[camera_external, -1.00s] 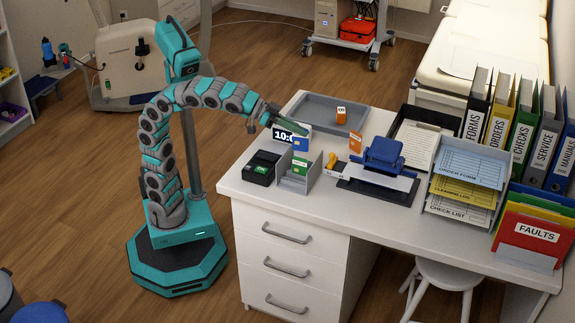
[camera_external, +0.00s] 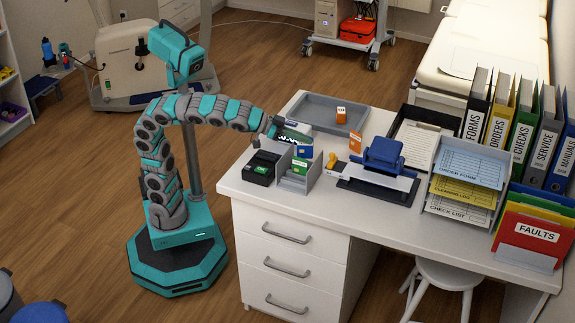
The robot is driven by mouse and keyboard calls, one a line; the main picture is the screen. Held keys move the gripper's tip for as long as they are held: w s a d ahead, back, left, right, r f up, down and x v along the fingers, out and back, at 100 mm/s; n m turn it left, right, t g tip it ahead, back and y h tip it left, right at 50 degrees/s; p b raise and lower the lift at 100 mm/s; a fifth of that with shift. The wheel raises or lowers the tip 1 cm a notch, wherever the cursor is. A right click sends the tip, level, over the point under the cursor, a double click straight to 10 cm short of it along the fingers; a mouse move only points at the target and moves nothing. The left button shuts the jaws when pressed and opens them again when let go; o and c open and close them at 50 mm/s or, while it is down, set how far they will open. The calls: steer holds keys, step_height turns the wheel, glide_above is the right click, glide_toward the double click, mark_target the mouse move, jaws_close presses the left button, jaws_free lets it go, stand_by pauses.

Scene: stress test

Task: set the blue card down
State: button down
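The small blue card (camera_external: 304,151) is upright at the rack on the desk, just behind and above the green card (camera_external: 299,165). The grey card rack (camera_external: 292,184) stands near the desk's left front edge. My gripper (camera_external: 304,138) reaches in from the left, directly above the blue card, its fingers pointing right and slightly down. I cannot tell whether the fingers touch the card or how far apart they are. The card's lower edge is hidden, so I cannot tell whether it rests in the rack.
A black card terminal (camera_external: 261,167) stands left of the rack. A grey tray (camera_external: 310,107) lies behind. My gripper covers most of the clock.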

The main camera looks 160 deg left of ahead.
mark_target(303, 147)
steer(key=shift+f, duration=1.45)
steer(key=shift+f+b, duration=0.4)
steer(key=shift+f, duration=0.05)
steer(key=c, duration=1.1)
jaws_free()
steer(key=shift+r, duration=0.1)
steer(key=shift+r, duration=0.1)
